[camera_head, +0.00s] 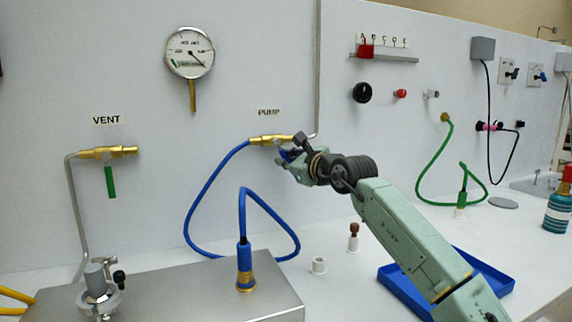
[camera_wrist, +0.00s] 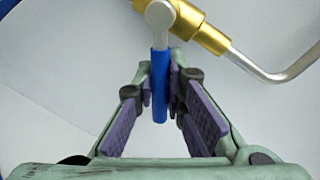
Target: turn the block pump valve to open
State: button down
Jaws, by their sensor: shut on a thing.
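The pump valve (camera_head: 268,140) is a brass body on the wall under the PUMP label (camera_head: 269,112). Its blue lever handle (camera_wrist: 159,85) hangs from a silver pivot and points toward my gripper (camera_wrist: 162,90) in the wrist view. The handle lies at a slant to the brass body (camera_wrist: 207,33), neither in line with it nor clearly square to it. My gripper's purple-padded fingers are shut on the handle. In the head view my gripper (camera_head: 287,156) is just below the right end of the valve and hides most of the handle.
The vent valve (camera_head: 108,153) with a hanging green handle is at left. A pressure gauge (camera_head: 190,53) is above. A blue hose (camera_head: 203,195) loops from the pump valve. A blue tray (camera_head: 400,287) lies under my arm; a steel block (camera_head: 200,290) stands in front.

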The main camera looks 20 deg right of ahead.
dwell(0.3)
jog(key=c, duration=1.6)
grip_release()
jog(key=shift+c, duration=0.2)
jog(key=v, duration=1.2)
jog(key=shift+c, duration=0.3)
